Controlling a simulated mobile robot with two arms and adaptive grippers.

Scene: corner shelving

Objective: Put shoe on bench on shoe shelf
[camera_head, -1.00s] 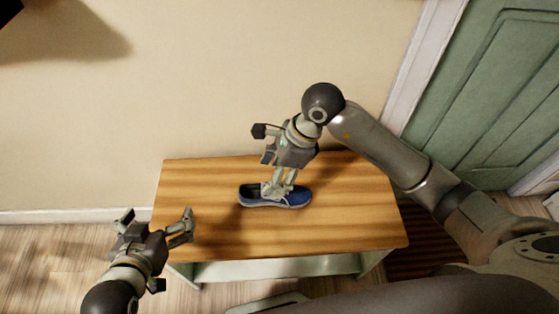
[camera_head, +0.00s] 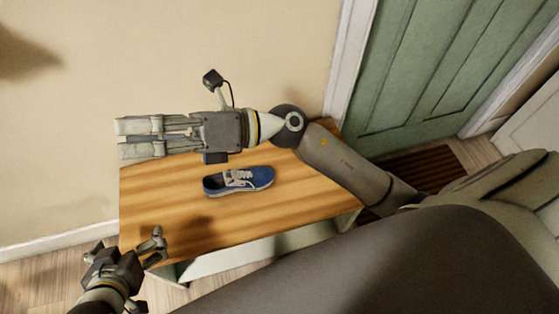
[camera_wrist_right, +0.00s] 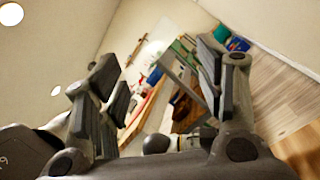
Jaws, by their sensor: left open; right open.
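A blue shoe (camera_head: 240,181) with pale laces lies on the wooden bench (camera_head: 285,215), sole down, in the head view. My right gripper (camera_head: 120,138) is raised above the back of the bench, up and left of the shoe, with its fingers pointing left. It is open and empty; the right wrist view shows bare space between its fingers (camera_wrist_right: 160,70). My left gripper (camera_head: 128,242) is open and empty by the bench's front left corner. I cannot make out the shoe shelf for certain.
A beige wall stands behind the bench. A green door (camera_head: 430,75) and a dark mat (camera_head: 425,170) are at the right. The right wrist view shows tilted, distant furniture, a blue container (camera_wrist_right: 238,44) and wooden floor. The bench top around the shoe is clear.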

